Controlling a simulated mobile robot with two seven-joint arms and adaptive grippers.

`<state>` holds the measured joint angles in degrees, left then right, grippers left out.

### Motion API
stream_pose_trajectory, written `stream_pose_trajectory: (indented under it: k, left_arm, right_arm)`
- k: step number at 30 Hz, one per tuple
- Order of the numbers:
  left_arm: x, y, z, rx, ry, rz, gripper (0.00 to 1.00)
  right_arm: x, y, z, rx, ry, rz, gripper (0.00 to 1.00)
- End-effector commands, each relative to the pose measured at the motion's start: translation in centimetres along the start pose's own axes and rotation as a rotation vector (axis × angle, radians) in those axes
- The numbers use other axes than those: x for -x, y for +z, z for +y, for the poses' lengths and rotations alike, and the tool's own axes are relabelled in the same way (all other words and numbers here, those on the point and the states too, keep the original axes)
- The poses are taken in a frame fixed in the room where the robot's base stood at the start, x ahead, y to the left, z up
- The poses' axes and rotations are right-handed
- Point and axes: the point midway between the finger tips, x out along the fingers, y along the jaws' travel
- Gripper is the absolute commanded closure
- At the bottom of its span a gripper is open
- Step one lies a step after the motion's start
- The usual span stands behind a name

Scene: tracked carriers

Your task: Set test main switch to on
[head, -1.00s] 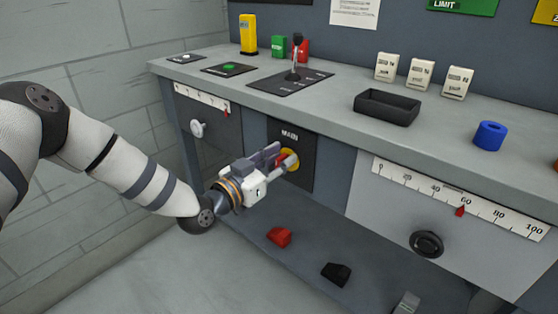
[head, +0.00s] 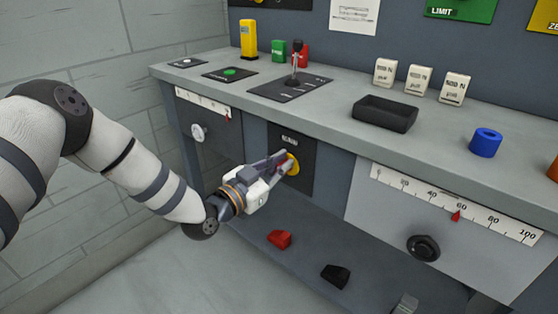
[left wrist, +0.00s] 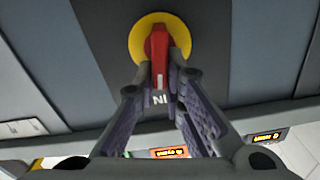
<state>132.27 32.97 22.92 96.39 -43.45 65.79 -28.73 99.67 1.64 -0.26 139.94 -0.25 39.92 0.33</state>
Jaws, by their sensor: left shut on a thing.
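The main switch is a red handle (left wrist: 158,45) on a yellow disc (left wrist: 137,42), set in a dark panel (head: 303,181) on the bench front. In the head view the yellow disc (head: 294,166) shows just past my fingertips, with a small blurred label above it. My left gripper (head: 284,160) reaches in from the left. In the left wrist view its two fingers (left wrist: 160,76) are shut on the red handle, one on each side. The fingers hide part of the handle in the head view. My right gripper is not in view.
The benchtop above holds a lever (head: 295,65), a black tray (head: 386,111) and a blue ring (head: 486,142). A scale plate (head: 455,209) with a black knob (head: 423,248) is to the right. Red (head: 279,239) and black (head: 336,275) pieces lie below.

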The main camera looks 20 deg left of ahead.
Motion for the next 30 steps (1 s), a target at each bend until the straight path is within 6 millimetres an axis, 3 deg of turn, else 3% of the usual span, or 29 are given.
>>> stream_pose_trajectory:
  k: [12,30]
  left_arm:
    - [0.0,-0.2,0.8,-0.397,0.004,0.001,1.0]
    - [0.0,0.7,1.7,-0.962,0.003,0.001,1.0]
  right_arm:
    - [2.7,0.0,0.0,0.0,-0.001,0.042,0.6]
    - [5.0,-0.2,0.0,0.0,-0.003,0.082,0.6]
